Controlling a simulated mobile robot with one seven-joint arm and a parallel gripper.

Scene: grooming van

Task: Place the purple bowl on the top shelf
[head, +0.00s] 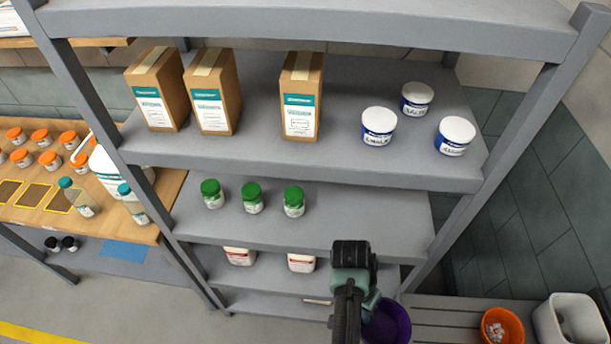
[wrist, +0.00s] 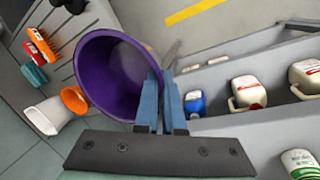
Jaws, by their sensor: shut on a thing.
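The purple bowl (head: 390,322) is at the bottom of the head view, partly hidden behind my arm. In the wrist view the bowl (wrist: 112,72) is large, its inside showing and empty. My gripper (wrist: 162,88) is shut on the bowl's rim at its right side. In the head view the fingertips are hidden by my wrist. The grey shelf unit stands ahead; its top shelf (head: 320,22) crosses the top of the head view, and its upper surface is mostly out of view. The bowl is in front of the unit's lower right part, well below the top shelf.
The shelf (head: 340,160) below the top holds brown boxes (head: 212,95) and white-blue tubs (head: 379,125). Lower shelves hold green-capped jars (head: 252,197) and white containers (head: 240,256). A bench (head: 455,315) at right holds an orange bowl (head: 502,325) and white bin (head: 572,320).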

